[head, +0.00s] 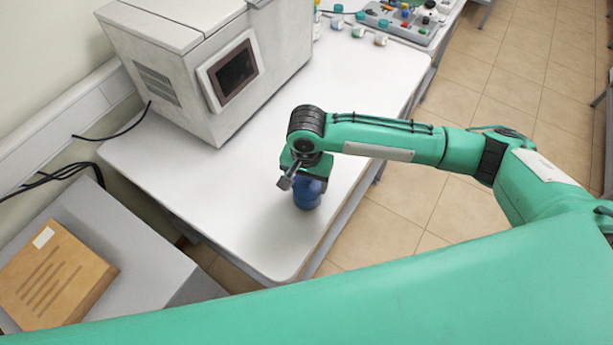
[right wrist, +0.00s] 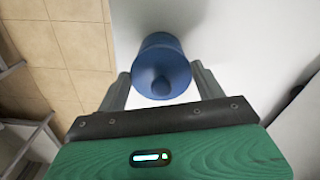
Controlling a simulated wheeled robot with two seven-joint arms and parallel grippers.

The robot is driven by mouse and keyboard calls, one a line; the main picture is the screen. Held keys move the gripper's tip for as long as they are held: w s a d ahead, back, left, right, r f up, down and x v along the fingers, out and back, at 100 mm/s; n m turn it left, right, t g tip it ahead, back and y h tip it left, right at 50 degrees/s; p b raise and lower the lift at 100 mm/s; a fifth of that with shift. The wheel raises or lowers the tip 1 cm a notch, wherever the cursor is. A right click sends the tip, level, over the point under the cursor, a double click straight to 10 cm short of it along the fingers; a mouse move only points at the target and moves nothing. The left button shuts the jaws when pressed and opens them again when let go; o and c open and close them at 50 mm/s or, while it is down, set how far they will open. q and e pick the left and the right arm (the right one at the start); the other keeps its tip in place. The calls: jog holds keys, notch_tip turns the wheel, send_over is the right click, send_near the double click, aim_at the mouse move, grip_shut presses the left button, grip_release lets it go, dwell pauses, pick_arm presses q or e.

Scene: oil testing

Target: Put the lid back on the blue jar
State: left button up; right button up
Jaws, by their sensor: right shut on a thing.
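The blue jar (head: 307,196) stands upright on the white table, near its front edge. My right gripper (head: 298,180) is right above it and hides its top in the head view. In the right wrist view my right gripper (right wrist: 160,82) is shut, its two fingers on either side of the round blue lid (right wrist: 160,86), which has a knob in its middle. The lid is in line with the jar below; I cannot tell whether a gap lies between them. My left gripper is out of view.
A large grey machine (head: 210,65) with a dark screen stands at the back of the white table (head: 245,235). Small bottles and a grey tray (head: 410,28) lie at the far end. A cardboard box (head: 55,275) sits on a grey surface at left. The table around the jar is clear.

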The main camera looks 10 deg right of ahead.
jog(key=shift+r+p, duration=0.1)
jog(key=shift+p, duration=1.1)
dwell(1.0)
jog(key=shift+f+p, duration=0.25)
jog(key=shift+p, duration=1.2)
dwell(1.4)
jog(key=o, duration=1.1)
jog(key=shift+o, duration=0.2)
